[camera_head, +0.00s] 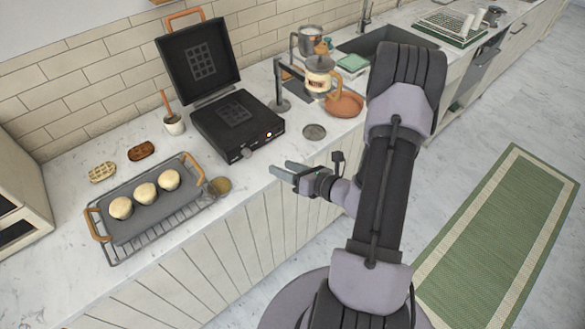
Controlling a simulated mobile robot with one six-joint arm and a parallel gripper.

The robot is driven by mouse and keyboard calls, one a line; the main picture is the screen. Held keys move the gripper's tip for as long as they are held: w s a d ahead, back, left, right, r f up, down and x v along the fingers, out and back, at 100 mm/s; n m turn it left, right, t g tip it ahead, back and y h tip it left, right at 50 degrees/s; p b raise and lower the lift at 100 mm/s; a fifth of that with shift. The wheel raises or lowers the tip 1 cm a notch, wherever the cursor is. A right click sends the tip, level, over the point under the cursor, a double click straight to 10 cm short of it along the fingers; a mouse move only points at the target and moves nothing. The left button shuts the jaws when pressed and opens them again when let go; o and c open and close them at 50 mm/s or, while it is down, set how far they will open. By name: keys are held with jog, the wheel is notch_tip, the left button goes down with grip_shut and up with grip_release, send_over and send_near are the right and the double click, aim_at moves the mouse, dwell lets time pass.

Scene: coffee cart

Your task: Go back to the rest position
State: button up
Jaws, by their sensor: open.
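My gripper (283,171) is open and empty. It hangs at the front edge of the counter, right of the baking tray and in front of the open waffle maker, pointing left. My arm reaches up and back from it across the right half of the view. The gap between the fingers is small in this view.
A black waffle maker (240,125) stands with its lid raised. A tray (150,222) with three buns sits at left on the marble counter (262,205). Floor with a green rug (490,245) lies right.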

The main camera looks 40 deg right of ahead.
jog(key=shift+v, duration=1.7)
jog(key=shift+a, duration=0.1)
